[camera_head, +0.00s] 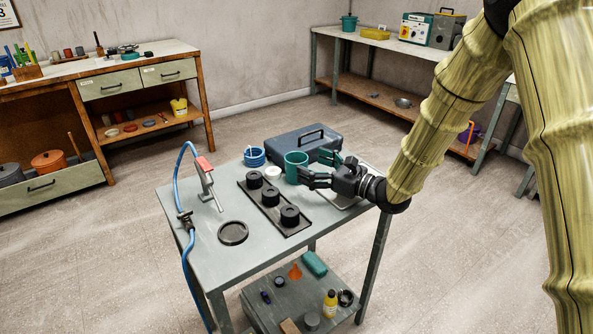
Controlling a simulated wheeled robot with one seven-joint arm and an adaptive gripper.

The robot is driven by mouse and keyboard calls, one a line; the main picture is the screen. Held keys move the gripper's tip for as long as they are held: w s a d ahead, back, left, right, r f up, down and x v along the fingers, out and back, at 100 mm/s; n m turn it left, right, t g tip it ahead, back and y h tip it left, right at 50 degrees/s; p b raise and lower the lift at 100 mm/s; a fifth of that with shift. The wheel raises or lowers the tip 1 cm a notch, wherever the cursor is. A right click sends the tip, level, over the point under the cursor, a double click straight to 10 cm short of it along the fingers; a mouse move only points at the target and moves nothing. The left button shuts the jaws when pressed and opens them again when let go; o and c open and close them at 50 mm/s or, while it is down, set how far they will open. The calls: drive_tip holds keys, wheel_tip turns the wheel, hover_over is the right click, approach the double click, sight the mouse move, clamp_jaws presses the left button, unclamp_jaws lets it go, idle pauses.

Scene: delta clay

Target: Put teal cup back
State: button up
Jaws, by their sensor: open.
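The teal cup (294,167) stands upright at the back right of the grey table (215,266), in front of the blue-grey case. My gripper (318,168) reaches in from the right with its jaws open. Its fingers are close beside the cup's right side. I cannot tell whether a finger touches the cup. The cup's lower right part is partly covered by a finger.
A blue-grey toolbox (302,143) stands behind the cup. A dark tray (260,211) with black round pieces lies in front. A blue roll (254,156) and a white round item (273,172) are to the left. A hose stand (206,185) and dark dish (232,233) are further left.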

sight(306, 161)
drive_tip(key=shift+x, duration=2.5)
drive_tip(key=c, duration=1.2)
drive_tip(key=shift+r, duration=0.1)
